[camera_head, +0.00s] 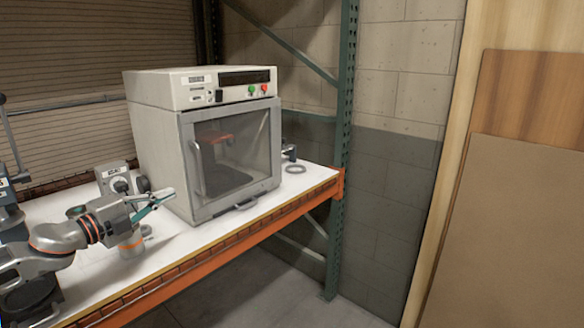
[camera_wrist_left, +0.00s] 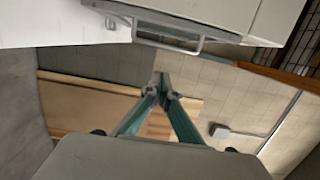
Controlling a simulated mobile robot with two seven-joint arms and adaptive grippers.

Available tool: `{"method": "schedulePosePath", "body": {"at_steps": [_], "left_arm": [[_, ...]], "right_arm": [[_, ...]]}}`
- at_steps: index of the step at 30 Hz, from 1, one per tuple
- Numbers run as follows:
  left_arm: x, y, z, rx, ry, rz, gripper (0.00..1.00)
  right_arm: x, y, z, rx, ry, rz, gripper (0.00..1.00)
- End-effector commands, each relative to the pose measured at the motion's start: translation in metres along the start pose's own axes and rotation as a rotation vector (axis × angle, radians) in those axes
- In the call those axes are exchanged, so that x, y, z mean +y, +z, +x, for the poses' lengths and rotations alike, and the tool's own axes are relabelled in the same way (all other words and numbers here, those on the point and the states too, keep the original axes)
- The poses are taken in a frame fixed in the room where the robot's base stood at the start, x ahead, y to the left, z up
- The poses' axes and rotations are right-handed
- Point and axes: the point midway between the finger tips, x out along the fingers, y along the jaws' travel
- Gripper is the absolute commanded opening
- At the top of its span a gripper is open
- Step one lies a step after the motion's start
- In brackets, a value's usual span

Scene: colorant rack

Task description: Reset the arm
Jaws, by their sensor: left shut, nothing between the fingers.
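My left arm comes in from the left in the head view, over the white bench top. My left gripper (camera_head: 154,206) has teal fingers and is near the front left corner of the white machine, apart from its door. In the left wrist view the two fingers of the gripper (camera_wrist_left: 161,80) meet at their tips, shut with nothing between them. My right gripper does not show in either view.
A white machine (camera_head: 155,91) with a clear door (camera_head: 233,150) and door handle (camera_head: 197,165) stands on the bench (camera_head: 300,182) with an orange front beam (camera_head: 215,257). A small grey device (camera_head: 113,178) sits behind my arm. A ring (camera_head: 296,169) lies right of the machine. A green rack post (camera_head: 342,120) stands at the bench's right end. The floor in front is clear.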

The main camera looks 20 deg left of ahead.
Motion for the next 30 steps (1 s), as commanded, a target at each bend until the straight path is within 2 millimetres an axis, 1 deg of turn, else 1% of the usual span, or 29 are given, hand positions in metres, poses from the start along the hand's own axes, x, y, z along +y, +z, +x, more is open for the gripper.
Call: {"method": "schedulePosePath", "body": {"at_steps": [2,4,5,7,8,11,12,14,15,17,18,20,21,22,25,27,30], "left_arm": [[0.002,0.000,0.000,-0.003,0.000,-0.003,0.00],[0.009,0.001,-0.003,-0.021,0.000,-0.015,0.00],[0.015,0.002,-0.005,-0.036,0.000,-0.025,0.00],[0.034,0.005,-0.013,-0.093,0.000,-0.057,0.00],[0.045,0.006,-0.018,-0.124,0.002,-0.077,0.00],[0.091,0.007,-0.039,-0.255,0.018,-0.151,0.00],[0.111,0.004,-0.049,-0.311,0.030,-0.185,0.00],[0.139,-0.002,-0.063,-0.394,0.055,-0.233,0.00],[0.158,-0.008,-0.073,-0.446,0.074,-0.265,0.00],[0.185,-0.020,-0.088,-0.523,0.111,-0.313,0.00],[0.201,-0.030,-0.098,-0.571,0.138,-0.345,0.00],[0.225,-0.048,-0.114,-0.639,0.185,-0.393,0.00],[0.240,-0.060,-0.123,-0.681,0.219,-0.423,0.00],[0.250,-0.071,-0.131,-0.710,0.245,-0.444,0.00],[0.274,-0.102,-0.150,-0.784,0.325,-0.504,0.00],[0.285,-0.120,-0.160,-0.818,0.372,-0.533,0.00],[0.295,-0.142,-0.171,-0.854,0.429,-0.566,0.00]], "right_arm": [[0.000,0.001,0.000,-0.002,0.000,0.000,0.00],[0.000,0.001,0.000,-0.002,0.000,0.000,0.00],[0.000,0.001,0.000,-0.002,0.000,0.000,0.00],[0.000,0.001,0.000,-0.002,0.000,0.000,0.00],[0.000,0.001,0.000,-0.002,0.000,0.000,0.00],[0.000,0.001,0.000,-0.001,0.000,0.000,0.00],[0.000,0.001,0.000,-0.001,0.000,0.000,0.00],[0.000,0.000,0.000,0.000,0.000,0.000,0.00],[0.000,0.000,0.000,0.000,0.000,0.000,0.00],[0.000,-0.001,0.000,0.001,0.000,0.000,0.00],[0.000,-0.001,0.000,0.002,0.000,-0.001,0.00],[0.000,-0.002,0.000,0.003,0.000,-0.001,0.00],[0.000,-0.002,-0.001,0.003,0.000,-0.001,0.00],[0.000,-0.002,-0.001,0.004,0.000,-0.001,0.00],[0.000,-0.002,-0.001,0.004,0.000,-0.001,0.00],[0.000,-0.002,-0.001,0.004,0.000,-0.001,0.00],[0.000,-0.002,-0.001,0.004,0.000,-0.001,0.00]]}}
